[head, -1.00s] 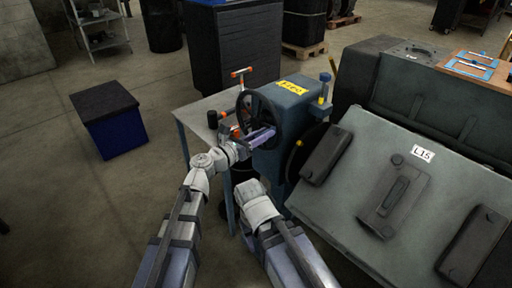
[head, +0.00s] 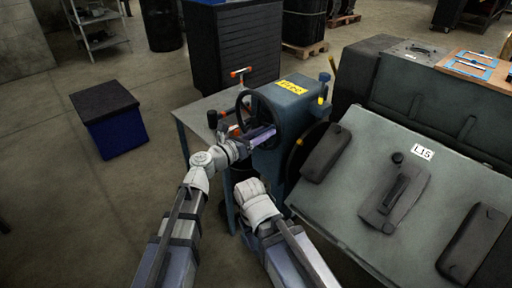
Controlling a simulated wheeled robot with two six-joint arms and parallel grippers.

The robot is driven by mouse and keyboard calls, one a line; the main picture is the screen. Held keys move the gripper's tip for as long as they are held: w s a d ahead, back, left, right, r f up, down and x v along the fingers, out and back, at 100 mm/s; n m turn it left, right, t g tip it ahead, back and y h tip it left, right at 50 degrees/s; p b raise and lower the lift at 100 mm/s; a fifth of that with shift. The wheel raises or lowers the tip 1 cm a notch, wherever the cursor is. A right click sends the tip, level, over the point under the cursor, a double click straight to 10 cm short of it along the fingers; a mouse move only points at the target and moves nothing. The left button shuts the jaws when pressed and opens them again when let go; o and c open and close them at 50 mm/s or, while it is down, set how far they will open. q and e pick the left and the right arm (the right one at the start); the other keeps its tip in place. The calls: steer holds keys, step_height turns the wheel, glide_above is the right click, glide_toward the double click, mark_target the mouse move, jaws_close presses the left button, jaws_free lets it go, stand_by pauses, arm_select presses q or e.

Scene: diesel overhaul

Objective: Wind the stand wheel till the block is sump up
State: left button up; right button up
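The stand wheel (head: 242,103) is a dark hand wheel on the left side of the blue-grey stand gearbox (head: 297,108), which has a yellow label. My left gripper (head: 266,136) is at the wheel, its purple fingers reaching over the wheel's lower part. I cannot tell whether the fingers are closed on rim or spoke. The block (head: 350,215), a big grey-green body labelled L15, is on the right of the stand with a broad covered face tilted toward me. My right arm ends low in front of the stand; its gripper fingers do not show.
A blue box with a black top (head: 115,125) is on the floor at left. Floor at left is mostly clear.

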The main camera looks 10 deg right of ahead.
arm_select(q)
steer(key=shift+o, duration=0.9)
steer(key=shift+a, duration=0.1)
steer(key=v, duration=0.7)
